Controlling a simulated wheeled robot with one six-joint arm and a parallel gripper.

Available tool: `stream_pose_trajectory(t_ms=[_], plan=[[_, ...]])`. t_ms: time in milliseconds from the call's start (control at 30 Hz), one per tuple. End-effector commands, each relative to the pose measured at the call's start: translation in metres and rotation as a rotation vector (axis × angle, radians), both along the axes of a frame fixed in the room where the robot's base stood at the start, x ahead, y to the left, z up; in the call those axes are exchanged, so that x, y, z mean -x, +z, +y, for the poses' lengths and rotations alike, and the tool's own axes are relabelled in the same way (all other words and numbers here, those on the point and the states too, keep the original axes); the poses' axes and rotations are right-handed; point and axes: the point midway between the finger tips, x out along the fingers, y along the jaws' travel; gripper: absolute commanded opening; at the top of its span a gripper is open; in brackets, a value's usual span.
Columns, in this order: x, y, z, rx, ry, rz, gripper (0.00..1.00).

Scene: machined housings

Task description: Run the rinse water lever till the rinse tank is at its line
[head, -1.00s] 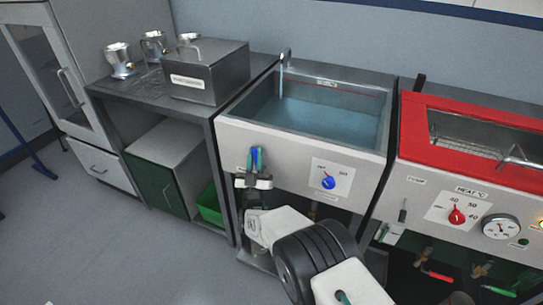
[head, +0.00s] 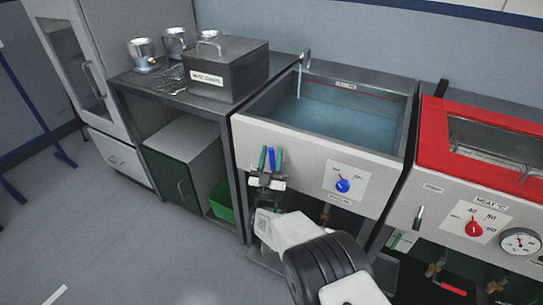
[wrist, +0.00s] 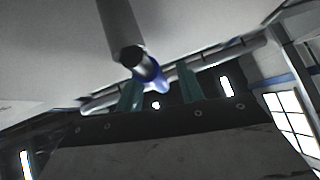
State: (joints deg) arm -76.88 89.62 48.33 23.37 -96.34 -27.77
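The rinse tank (head: 315,134) is a pale-fronted basin holding blue water, with a thin stream falling from its spout (head: 305,58). A red line (head: 372,94) runs along its inner back wall, and the water surface looks a little below it. The blue-tipped rinse water lever (head: 271,157) is at the left of the tank's front; it also shows in the wrist view (wrist: 150,73). My gripper (head: 271,163) has green fingers on either side of the lever. In the wrist view my gripper (wrist: 160,88) is open, with a gap beside the lever.
A blue knob (head: 342,186) sits right of the lever on the tank front. A red-rimmed heated tank (head: 435,130) stands to the right. At left, a bench (head: 150,86) carries a grey lidded box (head: 228,80) and metal cups. The floor at left is clear.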

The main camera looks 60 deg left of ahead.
Motion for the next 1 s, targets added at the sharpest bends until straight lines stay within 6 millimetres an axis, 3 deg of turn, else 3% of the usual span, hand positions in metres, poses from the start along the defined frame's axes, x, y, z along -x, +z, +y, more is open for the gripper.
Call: stream_pose_trajectory(t_ms=[167,600,1000], plan=[[0.003,-0.004,-0.003,0.001,0.001,0.000,0.38],[0.037,-0.050,-0.035,0.002,0.000,0.000,0.38],[0.041,-0.054,-0.039,0.000,0.000,0.000,0.38]])
